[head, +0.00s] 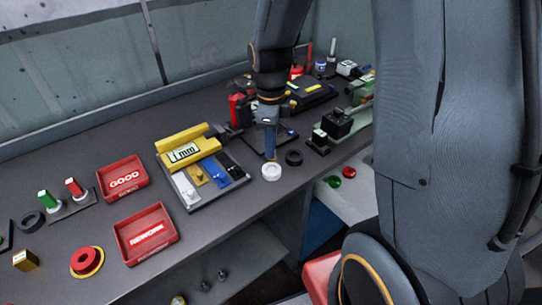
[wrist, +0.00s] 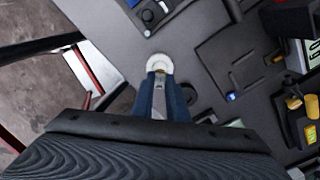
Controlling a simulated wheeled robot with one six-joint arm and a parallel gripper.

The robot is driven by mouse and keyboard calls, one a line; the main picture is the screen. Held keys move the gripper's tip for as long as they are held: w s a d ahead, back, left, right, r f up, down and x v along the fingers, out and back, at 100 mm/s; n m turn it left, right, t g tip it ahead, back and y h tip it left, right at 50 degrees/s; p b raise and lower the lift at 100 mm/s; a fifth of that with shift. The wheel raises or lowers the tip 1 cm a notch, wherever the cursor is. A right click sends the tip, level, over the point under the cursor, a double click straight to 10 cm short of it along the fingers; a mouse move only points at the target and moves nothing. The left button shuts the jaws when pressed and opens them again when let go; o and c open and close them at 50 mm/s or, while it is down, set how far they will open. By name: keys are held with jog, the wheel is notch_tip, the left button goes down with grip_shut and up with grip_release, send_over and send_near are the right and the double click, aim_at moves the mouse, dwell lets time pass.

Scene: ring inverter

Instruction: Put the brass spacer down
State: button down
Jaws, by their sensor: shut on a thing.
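My gripper (head: 270,160) reaches down over the front part of the bench, its blue fingers close together. In the wrist view the fingertips (wrist: 158,74) are shut on a small yellowish bit, the brass spacer (wrist: 159,71), mostly hidden by the fingers. A white ring (head: 271,172) is right at the fingertips; it also shows in the wrist view (wrist: 158,61). The spacer is over or inside this ring; I cannot tell whether it touches it. In the head view the spacer cannot be made out.
A black ring (head: 293,158) lies just right of the white ring. Red GOOD (head: 123,190) and REWORK (head: 165,254) trays stand further left. The bench's front edge is close.

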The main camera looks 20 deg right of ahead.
jog(key=shift+f+p, duration=0.45)
jog(key=shift+f, duration=1.8)
jog(key=shift+f, duration=0.1)
jog(key=c, duration=1.7)
grip_release()
jog(key=shift+c, duration=0.2)
